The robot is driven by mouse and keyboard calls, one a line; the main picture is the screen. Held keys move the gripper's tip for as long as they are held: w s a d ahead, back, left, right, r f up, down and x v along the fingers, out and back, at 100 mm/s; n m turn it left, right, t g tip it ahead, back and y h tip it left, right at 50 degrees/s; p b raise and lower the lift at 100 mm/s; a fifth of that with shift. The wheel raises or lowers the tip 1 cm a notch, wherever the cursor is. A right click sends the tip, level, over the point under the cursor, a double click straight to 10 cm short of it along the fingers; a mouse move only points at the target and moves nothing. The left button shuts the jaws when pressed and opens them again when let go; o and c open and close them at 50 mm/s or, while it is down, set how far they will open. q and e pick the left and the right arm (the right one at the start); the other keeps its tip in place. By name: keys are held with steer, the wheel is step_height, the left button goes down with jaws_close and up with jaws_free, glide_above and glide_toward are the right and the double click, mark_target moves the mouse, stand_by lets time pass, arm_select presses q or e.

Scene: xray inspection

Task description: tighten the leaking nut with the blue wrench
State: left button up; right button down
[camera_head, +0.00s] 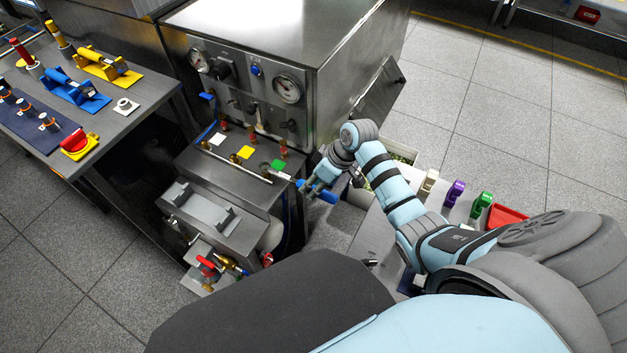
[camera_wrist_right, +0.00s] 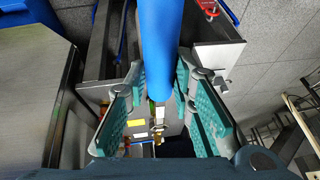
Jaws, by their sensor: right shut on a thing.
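My right gripper (camera_head: 318,186) is at the right end of the steel bench's front ledge. It is shut on the blue wrench (camera_head: 328,196), whose blue handle sticks out on both sides of the fingers. In the right wrist view the blue handle (camera_wrist_right: 162,45) runs between the teal finger pads of the gripper (camera_wrist_right: 164,100). The wrench's metal end points left toward the fitting by the green tag (camera_head: 279,165); whether it touches a nut I cannot tell. Copper-coloured fittings stand behind the white tag (camera_head: 218,139), yellow tag (camera_head: 245,152) and green tag. No leak is clear. My left gripper is out of view.
A steel cabinet with gauges (camera_head: 288,88) stands behind the ledge. A side table (camera_head: 124,128) at left holds blue, yellow and red fixtures. Red-handled valves (camera_head: 206,262) sit low in front. At right are purple (camera_head: 455,192) and green (camera_head: 481,204) clamp-like items and a red tray (camera_head: 507,215).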

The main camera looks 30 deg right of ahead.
steer(key=shift+w+f, duration=0.1)
steer(key=shift+f, duration=0.05)
stand_by(0.4)
steer(key=shift+p, duration=0.45)
steer(key=shift+p, duration=0.4)
steer(key=shift+f+b, duration=1.1)
steer(key=shift+f, duration=0.6)
steer(key=shift+a, duration=0.1)
steer(key=shift+s+a+m+t, duration=0.3)
steer(key=shift+s+a+m, duration=0.25)
steer(key=shift+a+m, duration=0.3)
